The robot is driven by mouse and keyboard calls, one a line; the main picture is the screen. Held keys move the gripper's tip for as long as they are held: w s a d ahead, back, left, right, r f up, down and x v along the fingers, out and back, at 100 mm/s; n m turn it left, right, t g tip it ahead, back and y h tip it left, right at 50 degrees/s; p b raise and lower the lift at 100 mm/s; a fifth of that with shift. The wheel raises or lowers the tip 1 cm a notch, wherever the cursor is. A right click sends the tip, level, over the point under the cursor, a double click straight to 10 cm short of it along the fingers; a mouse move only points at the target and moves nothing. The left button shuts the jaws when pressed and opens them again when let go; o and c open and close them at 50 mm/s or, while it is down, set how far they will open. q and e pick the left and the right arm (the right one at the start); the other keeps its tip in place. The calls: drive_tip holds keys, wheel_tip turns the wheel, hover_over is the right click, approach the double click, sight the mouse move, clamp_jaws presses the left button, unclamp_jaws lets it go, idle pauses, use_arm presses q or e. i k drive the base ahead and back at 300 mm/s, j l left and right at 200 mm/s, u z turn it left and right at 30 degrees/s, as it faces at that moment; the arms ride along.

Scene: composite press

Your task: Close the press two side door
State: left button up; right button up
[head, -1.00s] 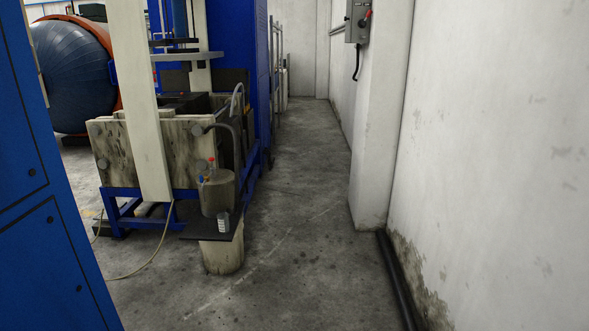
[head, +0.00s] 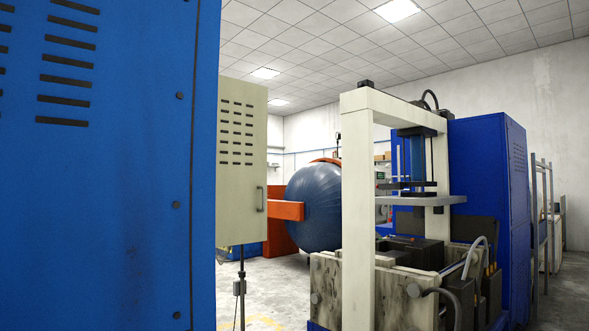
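A press (head: 358,190) with a cream upright frame, a blue cylinder and a grey plate stands right of the middle in the head view. A tall blue cabinet (head: 483,180) with a vented side stands behind it. A large blue panel (head: 120,180) with dark slots and bolts fills the left side, very close. A cream vented panel or box (head: 240,160) with a dark handle shows just beyond its edge. I cannot tell which of these is the press two side door, nor whether it stands open. Neither of my grippers is in view.
A big round dark-blue vessel (head: 314,206) with orange parts stands farther back. A metal rack (head: 541,225) stands at the far right. Some bare floor (head: 285,280) shows between the blue panel and the press.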

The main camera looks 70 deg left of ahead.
sight(242, 155)
drive_tip(key=i+z, duration=0.1)
drive_tip(key=z, duration=8.95)
